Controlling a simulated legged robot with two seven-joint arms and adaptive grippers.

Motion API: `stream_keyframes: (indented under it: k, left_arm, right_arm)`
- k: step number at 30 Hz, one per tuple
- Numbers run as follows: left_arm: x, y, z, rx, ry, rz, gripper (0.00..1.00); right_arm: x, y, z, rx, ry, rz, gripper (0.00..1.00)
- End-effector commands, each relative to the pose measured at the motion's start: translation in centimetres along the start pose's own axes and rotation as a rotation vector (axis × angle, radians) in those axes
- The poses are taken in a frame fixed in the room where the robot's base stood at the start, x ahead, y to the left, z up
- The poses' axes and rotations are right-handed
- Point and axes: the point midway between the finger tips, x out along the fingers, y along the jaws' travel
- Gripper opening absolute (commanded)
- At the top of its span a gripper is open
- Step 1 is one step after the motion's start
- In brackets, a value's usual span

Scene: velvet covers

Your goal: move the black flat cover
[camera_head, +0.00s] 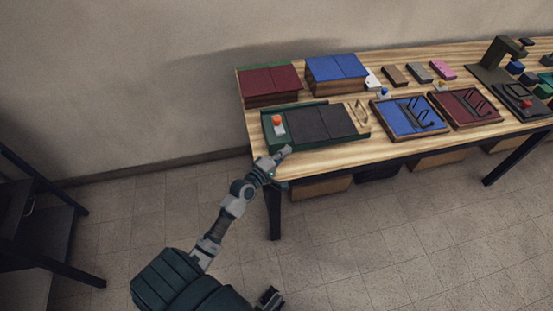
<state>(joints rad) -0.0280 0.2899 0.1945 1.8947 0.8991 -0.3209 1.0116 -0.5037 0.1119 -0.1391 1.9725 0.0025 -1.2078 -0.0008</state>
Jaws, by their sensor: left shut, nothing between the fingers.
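The black flat cover (305,125) lies flat in a green tray (318,143) at the near left of the wooden table. It looks like dark panels side by side. My left gripper (285,153) is at the tray's near left edge, in front of the cover. It is shut and empty. I cannot tell whether it touches the tray.
An orange-topped object (277,125) stands at the tray's left end. A red-covered box (270,84) and a blue-covered box (336,75) stand behind. Blue (391,116) and red (449,108) trays with black wire pieces lie to the right. A dark stand (490,66) is farther right.

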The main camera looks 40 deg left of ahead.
Motion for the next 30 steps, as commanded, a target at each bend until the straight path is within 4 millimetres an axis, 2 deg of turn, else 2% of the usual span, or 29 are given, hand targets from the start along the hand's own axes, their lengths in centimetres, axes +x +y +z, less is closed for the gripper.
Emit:
stream_keyframes:
  k: [6, 18, 24, 30]
  left_arm:
    - [1.6, -0.1, -0.2, 0.001, 0.001, -0.001, 0.00]
    - [1.9, 0.1, 0.2, 0.003, 0.000, -0.001, 0.00]
    - [3.0, 0.2, 1.3, 0.001, 0.001, 0.000, 0.00]
    - [3.3, -0.1, 1.4, 0.002, 0.000, -0.001, 0.00]
  right_arm:
    - [-0.3, -0.2, -0.1, 0.000, 0.000, -0.001, 0.40]
    - [-0.6, -0.3, -0.3, 0.001, 0.006, -0.003, 0.40]
    - [2.2, -0.1, 1.1, -0.003, -0.010, -0.003, 0.40]
    - [2.9, -0.3, 1.3, -0.004, -0.010, -0.002, 0.40]
